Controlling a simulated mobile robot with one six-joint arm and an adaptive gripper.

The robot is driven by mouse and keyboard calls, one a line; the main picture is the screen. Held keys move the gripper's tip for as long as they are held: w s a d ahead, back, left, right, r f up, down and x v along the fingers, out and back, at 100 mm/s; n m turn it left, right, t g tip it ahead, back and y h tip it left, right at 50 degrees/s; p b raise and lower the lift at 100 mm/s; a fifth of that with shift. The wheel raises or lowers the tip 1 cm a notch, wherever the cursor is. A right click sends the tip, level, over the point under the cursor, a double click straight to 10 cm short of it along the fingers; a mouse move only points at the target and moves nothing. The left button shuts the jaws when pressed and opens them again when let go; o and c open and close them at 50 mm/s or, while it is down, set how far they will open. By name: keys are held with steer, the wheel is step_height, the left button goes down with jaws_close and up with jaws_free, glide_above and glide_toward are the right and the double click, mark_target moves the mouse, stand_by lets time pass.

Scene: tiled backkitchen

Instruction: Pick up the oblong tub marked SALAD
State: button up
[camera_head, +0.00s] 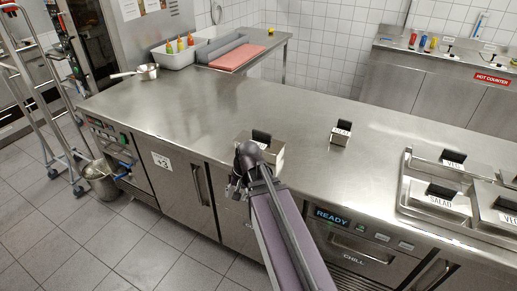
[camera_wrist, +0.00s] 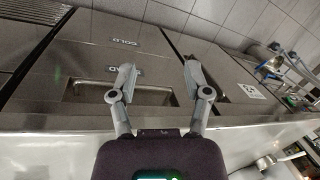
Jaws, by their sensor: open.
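An oblong steel pan with a black handle and a label reading SALAD (camera_head: 440,201) sits among others in the steel well at the right of the counter in the head view. A small tub (camera_head: 340,133) with a black grip stands alone on the counter; its label is too small to read surely. Another tub (camera_head: 276,155) stands near the front edge, partly hidden behind my arm, its label covered. My gripper (camera_head: 235,186) is in front of the counter, far left of the SALAD pan. In the wrist view my gripper (camera_wrist: 157,75) is open and empty, facing cabinet fronts.
The steel counter (camera_head: 190,105) is mostly clear on the left and middle. A red board (camera_head: 236,57), a bin with bottles (camera_head: 177,57) and a pot (camera_head: 147,71) are at the back left. A trolley (camera_head: 38,110) stands left.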

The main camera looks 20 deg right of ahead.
steer(key=w+d+r+m+t+y, duration=0.1)
steer(key=w+d+m+t+y, duration=0.15)
steer(key=w+d+m, duration=0.3)
steer(key=m+t+y+b, duration=0.1)
steer(key=m+t+y, duration=0.45)
steer(key=m, duration=1.15)
glide_toward(271, 135)
steer(key=a+t+h, duration=0.1)
steer(key=t+h, duration=0.1)
steer(key=shift+s+a, duration=0.25)
steer(key=shift+s, duration=0.15)
steer(key=shift+f, duration=0.1)
steer(key=b+x, duration=0.3)
steer(key=x, duration=0.4)
steer(key=shift+w+a+f, duration=0.2)
steer(key=shift+f, duration=0.05)
steer(key=shift+w+a+f, duration=0.1)
steer(key=shift+w+a, duration=0.2)
steer(key=shift+w, duration=0.1)
